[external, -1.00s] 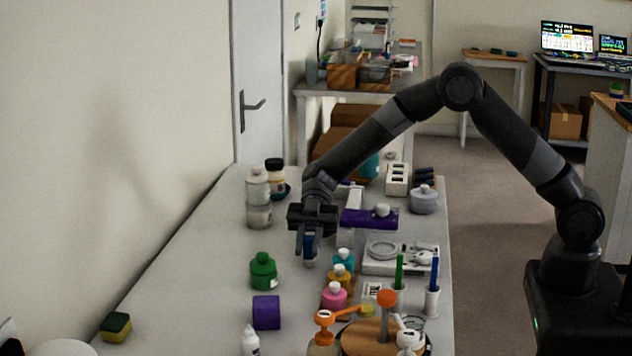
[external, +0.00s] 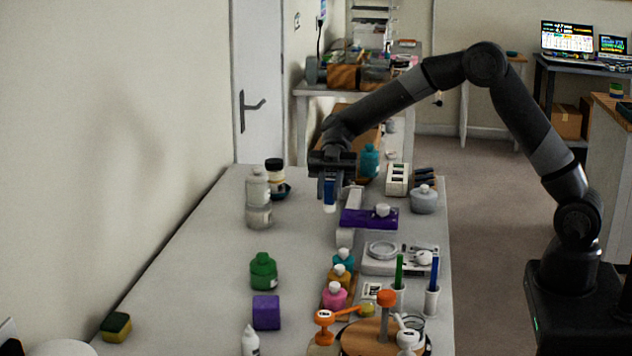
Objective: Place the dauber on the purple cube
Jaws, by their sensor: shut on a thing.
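The purple cube (external: 266,312) sits on the bench in the left foreground, with its top clear. My gripper (external: 330,182) is shut on a small blue and white thing, which looks like the dauber (external: 330,202). The dauber hangs upright below the jaws, its upper part hidden between the fingers. My gripper is above the bench, well behind the cube and to its right in the picture.
A green bottle (external: 263,271) stands just behind the cube, and a white dropper bottle (external: 250,341) in front. Small coloured bottles (external: 335,295) line up to the right. Stacked jars (external: 258,200) stand left of my gripper. Bench left of the cube is mostly free.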

